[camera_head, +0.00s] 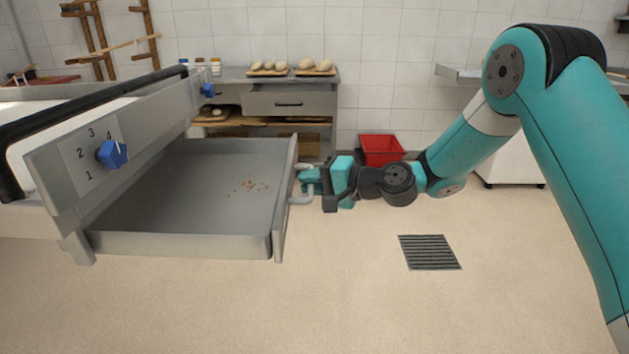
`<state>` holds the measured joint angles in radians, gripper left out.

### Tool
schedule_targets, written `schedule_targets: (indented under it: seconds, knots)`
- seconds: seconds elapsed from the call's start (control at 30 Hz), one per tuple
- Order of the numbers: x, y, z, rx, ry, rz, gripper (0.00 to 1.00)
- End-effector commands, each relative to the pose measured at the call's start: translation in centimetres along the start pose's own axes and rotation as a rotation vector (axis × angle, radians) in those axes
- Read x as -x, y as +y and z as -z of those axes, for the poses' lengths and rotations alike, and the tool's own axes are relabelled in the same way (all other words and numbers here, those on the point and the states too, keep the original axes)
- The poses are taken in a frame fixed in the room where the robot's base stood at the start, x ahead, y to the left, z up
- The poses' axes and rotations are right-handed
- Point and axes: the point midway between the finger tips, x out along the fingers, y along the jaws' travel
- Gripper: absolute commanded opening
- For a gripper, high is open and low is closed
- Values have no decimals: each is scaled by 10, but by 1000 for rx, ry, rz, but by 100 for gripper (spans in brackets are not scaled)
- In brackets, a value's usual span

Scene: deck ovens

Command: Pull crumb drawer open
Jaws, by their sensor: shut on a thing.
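The grey crumb drawer (180,243) is pulled well out from under the oven front (60,205), at the left of the head view. A few brown crumbs (248,187) lie on its bare floor. Its front panel faces right and bears a pale grey handle (303,199). My gripper (308,184) is at the front panel, shut on the handle, with the arm reaching in from the right. The fingertips are small in the picture and partly hide the middle of the handle.
A blue knob (113,153) and a dark rail (90,105) are on the oven front above the drawer. A bench (320,103) with dough on boards and a red bin (381,149) stand behind. A floor grate (429,252) lies in open floor to the right.

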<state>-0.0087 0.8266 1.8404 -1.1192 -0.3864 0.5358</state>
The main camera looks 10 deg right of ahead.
Motion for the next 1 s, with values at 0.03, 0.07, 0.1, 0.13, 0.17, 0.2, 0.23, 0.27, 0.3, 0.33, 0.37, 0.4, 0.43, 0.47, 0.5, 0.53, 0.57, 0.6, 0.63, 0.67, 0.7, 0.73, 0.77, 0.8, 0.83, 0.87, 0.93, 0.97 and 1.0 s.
schedule_targets:
  seconds: [0.03,0.07,0.1,0.13,0.17,0.2,0.23,0.27,0.3,0.33,0.37,0.4,0.43,0.47,0.5,0.53,0.57,0.6,0.63,0.67,0.7,0.73,0.77,0.8,0.83,0.87,0.93,0.97,1.0]
  knots:
    - [0,0,-2,-2,-7,-1,0]
    - [0,0,-2,-2,-7,-1,0]
    - [0,0,-2,-2,-7,-1,0]
    - [0,0,-2,-2,-7,-1,0]
    - [0,0,-2,-2,-7,-1,0]
    - [0,0,-2,-2,-7,-2,0]
    - [0,0,-2,-2,-7,-2,0]
    - [0,1,-2,-2,-7,-2,0]
    - [0,0,-2,-3,-7,-1,24]
    - [0,0,-2,-3,-6,-1,31]
    - [0,0,-1,-2,-6,-1,38]
    - [0,0,-1,-2,-5,-1,39]
    - [0,0,-1,-2,-4,-1,39]
    - [0,0,-1,-2,-4,-1,39]
    - [0,0,-1,-2,-3,-1,39]
    - [1,0,0,-2,-3,-1,39]
    - [1,0,0,-2,-2,-1,39]
    - [1,0,0,-2,-2,-1,39]
    - [1,0,0,-2,-2,-1,39]
    - [2,0,0,-2,-1,-1,39]
    - [4,1,0,-2,0,-1,39]
    - [6,1,1,-2,0,-1,39]
    - [9,1,1,-2,1,-1,39]
    - [14,1,1,-3,1,-2,39]
    - [18,1,1,-4,1,-3,39]
    - [24,1,2,-3,3,-2,39]
    - [40,1,2,-4,4,-2,39]
    - [47,1,2,-5,4,-3,39]
    - [58,1,2,-4,5,-2,39]
